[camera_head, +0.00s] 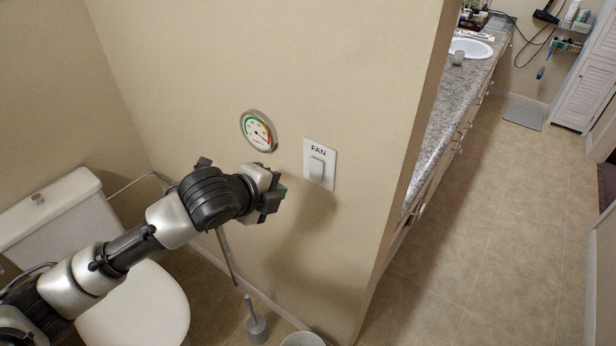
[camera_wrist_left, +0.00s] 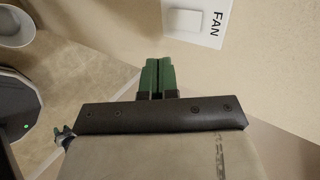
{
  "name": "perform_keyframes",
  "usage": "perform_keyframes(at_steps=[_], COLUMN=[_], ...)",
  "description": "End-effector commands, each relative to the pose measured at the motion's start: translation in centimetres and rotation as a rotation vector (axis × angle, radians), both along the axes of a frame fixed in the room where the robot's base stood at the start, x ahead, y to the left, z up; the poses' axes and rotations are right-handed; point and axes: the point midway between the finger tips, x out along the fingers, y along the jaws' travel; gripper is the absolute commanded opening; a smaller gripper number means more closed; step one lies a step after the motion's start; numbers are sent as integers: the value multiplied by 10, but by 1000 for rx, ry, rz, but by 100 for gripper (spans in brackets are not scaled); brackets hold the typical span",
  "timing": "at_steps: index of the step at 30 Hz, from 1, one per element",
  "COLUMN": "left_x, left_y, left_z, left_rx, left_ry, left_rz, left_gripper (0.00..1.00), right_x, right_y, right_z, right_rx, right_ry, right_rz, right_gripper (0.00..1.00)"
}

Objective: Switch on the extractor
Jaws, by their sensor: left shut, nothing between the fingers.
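A white wall plate marked FAN (camera_head: 319,164) with a wide rocker switch (camera_head: 317,170) is on the beige wall. My left gripper (camera_head: 280,190) is in front of the wall, left of the plate and slightly lower, apart from the switch. In the left wrist view the green fingertips of the left gripper (camera_wrist_left: 158,75) are together with nothing between them. The FAN plate (camera_wrist_left: 205,22) shows beyond them at the top right, and its rocker (camera_wrist_left: 184,21) is in sight. My right gripper is not in view.
A round gauge (camera_head: 258,131) is on the wall above my left gripper. A white toilet (camera_head: 135,305) stands at the lower left, with a toilet brush (camera_head: 256,326) on the floor. The wall ends right of the plate; beyond are a granite counter (camera_head: 452,105) and open floor.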

Motion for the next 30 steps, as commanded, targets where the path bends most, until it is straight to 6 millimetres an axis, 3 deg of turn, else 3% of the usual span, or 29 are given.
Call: perform_keyframes(at_steps=[13, 21, 30], left_x=[55, 80, 87], left_y=[-42, -59, -64], left_z=[-46, -50, -52], left_rx=[1, 1, 0], left_ry=[2, 0, -1], left_rz=[1, -1, -1], left_gripper=[0, 0, 0], right_x=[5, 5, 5], right_y=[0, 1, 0], right_z=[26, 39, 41], right_rx=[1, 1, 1], right_ry=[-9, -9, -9], right_rz=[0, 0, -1], right_gripper=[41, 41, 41])
